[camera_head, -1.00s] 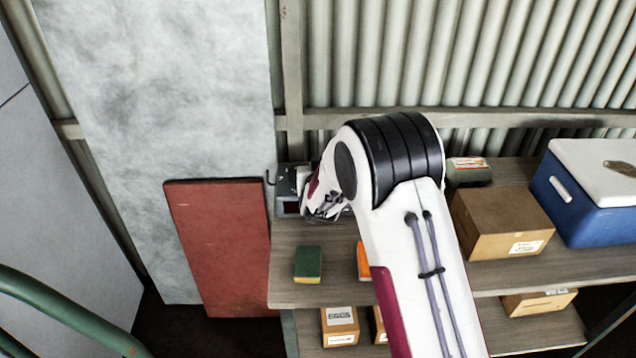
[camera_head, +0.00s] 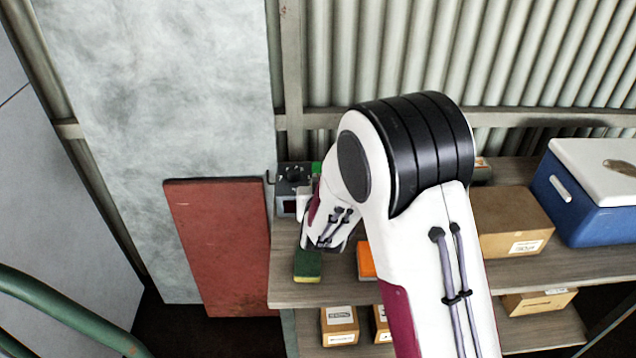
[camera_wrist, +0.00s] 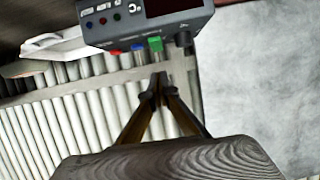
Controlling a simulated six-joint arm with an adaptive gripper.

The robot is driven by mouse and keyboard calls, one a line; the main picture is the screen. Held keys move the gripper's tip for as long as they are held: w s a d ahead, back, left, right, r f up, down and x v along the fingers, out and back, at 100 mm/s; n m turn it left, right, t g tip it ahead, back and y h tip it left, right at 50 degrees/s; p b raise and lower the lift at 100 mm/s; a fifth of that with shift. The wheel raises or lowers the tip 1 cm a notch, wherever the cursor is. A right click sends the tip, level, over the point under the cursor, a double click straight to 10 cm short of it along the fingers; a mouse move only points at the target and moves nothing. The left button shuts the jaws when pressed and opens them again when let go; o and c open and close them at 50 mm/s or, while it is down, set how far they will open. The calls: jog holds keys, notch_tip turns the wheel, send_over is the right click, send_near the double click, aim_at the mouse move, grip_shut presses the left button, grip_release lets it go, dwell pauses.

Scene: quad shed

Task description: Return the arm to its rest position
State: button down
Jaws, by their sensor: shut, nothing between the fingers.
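My gripper (camera_wrist: 160,84) shows in the wrist view with its two fingers together and nothing between them. In the head view my arm reaches over the shelf, and its fingers are hidden behind my wrist. A grey instrument box (camera_head: 289,186) with a knob on top stands at the shelf's left end, partly behind my wrist. It also shows in the wrist view (camera_wrist: 125,22), with small buttons, a dark display and red, blue and green terminals. The fingertips appear near the green terminal in that picture; I cannot tell the gap.
On the wooden shelf (camera_head: 325,290) are a green-yellow sponge (camera_head: 307,265), an orange item (camera_head: 366,260), a cardboard box (camera_head: 510,225) and a blue cooler (camera_head: 585,200). Small boxes (camera_head: 340,326) sit below. A red board (camera_head: 222,245) leans at the left.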

jog(key=shift+s, duration=0.4)
dwell(0.3)
